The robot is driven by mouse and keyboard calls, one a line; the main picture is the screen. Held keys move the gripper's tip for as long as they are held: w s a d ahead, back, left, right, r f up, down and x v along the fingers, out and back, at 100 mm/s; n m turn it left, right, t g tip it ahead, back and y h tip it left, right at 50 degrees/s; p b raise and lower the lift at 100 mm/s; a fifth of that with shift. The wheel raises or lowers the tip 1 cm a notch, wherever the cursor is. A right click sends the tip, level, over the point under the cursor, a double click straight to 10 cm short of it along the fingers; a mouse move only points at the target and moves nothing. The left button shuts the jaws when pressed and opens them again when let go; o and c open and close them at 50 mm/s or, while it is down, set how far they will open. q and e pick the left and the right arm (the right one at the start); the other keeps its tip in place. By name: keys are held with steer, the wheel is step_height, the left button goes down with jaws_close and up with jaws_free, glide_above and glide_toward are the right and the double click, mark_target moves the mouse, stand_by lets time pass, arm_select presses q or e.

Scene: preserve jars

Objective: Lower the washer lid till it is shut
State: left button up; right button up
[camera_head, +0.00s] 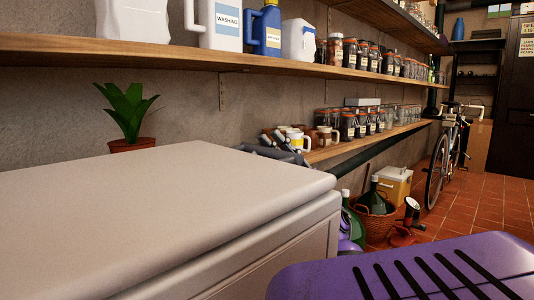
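A large pale box, which I take to be the washer, fills the lower left. Its broad pale lid (165,205) lies almost flat over the body (300,250). A thin shadowed seam runs between them; I cannot tell whether the lid is fully shut. A grey and black jointed shape, which seems to be my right gripper (282,142), shows small just past the lid's far edge, partly hidden by it. Its finger opening is not clear, and it shows nothing held. My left gripper is not in view.
A purple slotted panel (420,272) fills the lower right. A potted plant (127,112) stands behind the lid. Wooden shelves with jars (362,122) and jugs (222,22) line the wall. A basket (375,222) and bicycle (440,165) stand on the tiled floor.

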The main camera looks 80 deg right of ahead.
steer(key=v, duration=1.2)
stand_by(0.3)
